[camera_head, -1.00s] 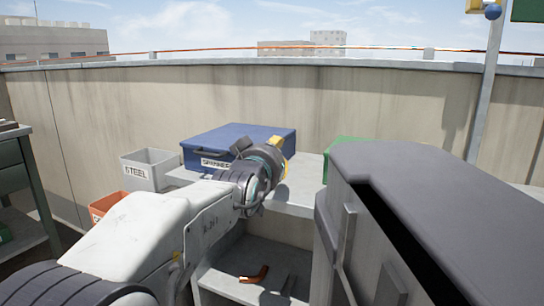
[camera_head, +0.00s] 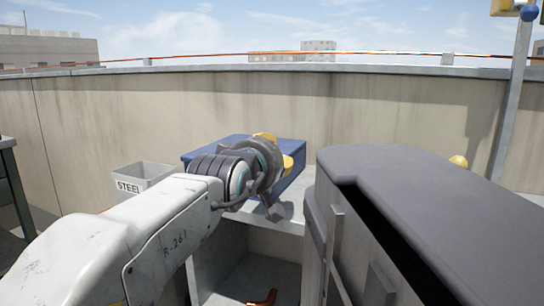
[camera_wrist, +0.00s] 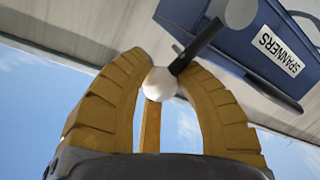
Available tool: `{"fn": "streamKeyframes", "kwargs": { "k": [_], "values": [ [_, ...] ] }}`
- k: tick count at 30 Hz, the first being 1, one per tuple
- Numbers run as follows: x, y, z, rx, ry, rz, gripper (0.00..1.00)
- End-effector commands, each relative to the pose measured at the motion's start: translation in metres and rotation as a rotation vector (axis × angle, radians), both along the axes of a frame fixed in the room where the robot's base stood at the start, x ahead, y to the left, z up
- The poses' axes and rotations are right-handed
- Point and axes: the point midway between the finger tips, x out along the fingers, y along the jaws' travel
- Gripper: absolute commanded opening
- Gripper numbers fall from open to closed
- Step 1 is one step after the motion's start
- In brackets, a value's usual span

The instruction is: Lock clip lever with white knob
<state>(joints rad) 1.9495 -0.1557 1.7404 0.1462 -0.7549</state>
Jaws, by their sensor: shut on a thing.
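The blue SPANNERS box (camera_wrist: 225,45) lies behind the lever. In the head view, my gripper (camera_head: 277,150) is in front of the blue box (camera_head: 228,146) and covers much of it. The knob and lever are hidden there.
The box stands on a pale bench (camera_head: 290,215). A grey bin marked STEEL (camera_head: 143,178) is left of it. An orange-brown piece (camera_head: 262,298) lies on the lower shelf. A concrete parapet (camera_head: 400,110) runs behind. A pole (camera_head: 510,100) stands at the right.

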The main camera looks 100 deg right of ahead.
Motion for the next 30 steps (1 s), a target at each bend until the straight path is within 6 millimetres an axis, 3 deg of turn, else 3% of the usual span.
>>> {"fn": "streamKeyframes", "kwargs": {
  "k": [12, 13, 15, 21, 30],
  "values": [
    [-0.001, 0.001, -0.0009, 0.005, 0.006, -0.002, 0.0],
    [-0.001, 0.001, -0.0009, 0.005, 0.006, -0.002, 0.31],
    [-0.0009, 0.0009, -0.0009, 0.005, 0.005, -0.002, 0.37],
    [-0.0005, 0.0007, -0.0004, 0.003, 0.004, -0.001, 0.55],
    [0.0002, 0.0019, 0.0004, 0.003, 0.004, 0.0, 0.55]
  ]
}}
